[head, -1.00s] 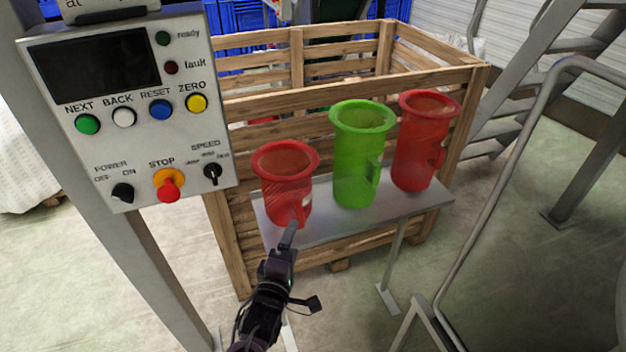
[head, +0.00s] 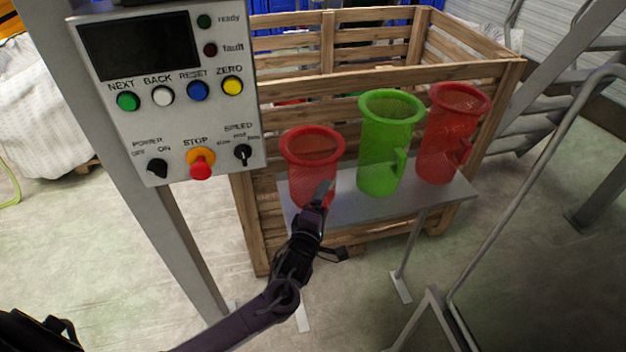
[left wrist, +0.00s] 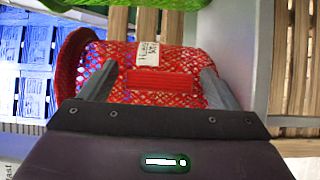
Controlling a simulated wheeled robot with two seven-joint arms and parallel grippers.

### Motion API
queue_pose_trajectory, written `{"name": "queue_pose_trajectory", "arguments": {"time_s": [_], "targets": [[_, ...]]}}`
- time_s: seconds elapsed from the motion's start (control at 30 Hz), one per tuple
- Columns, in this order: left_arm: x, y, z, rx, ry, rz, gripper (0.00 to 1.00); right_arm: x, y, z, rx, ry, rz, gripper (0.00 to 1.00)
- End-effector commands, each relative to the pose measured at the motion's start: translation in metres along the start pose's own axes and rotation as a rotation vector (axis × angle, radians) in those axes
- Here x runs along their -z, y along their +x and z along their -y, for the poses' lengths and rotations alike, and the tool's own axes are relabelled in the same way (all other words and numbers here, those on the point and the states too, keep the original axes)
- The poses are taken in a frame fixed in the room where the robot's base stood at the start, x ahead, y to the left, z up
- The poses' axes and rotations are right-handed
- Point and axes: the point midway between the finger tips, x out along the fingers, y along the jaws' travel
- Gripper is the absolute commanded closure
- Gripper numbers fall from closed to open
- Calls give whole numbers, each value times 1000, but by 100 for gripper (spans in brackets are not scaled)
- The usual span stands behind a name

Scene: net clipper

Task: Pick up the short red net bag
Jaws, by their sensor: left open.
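The short red net bag (head: 313,150) stands upright at the left end of the grey shelf (head: 385,208), its wide rim at the top. My left gripper (head: 322,192) is in front of its lower part in the head view and covers some of it. In the left wrist view the red net bag (left wrist: 170,62) lies between the two open fingers of the left gripper (left wrist: 155,85), with its red handle and a white label facing me. I cannot tell whether the fingers touch the net. My right gripper is not in view.
A green net bag (head: 385,150) stands right of the short red one, and a taller red net bag (head: 452,135) stands at the right end. A wooden crate (head: 385,75) is behind the shelf. A control panel (head: 165,95) on a post is at the left.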

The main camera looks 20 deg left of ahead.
Motion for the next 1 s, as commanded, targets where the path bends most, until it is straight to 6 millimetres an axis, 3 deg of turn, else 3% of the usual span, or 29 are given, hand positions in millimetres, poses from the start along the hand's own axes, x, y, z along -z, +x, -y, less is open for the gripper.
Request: {"name": "queue_pose_trajectory", "arguments": {"time_s": [0.07, 0.37, 0.77, 0.87, 1.0], "targets": [[0, 0, 0, 0, 0, 0, 23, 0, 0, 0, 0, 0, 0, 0], [0, 0, 0, 0, 0, 0, 62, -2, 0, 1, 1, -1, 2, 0], [0, 0, -8, -2, -1, -1, 64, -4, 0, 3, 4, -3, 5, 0], [0, 0, -20, -3, -2, 0, 64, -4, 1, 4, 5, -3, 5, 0], [0, 0, -51, -6, -4, -1, 64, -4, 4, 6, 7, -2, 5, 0]]}}
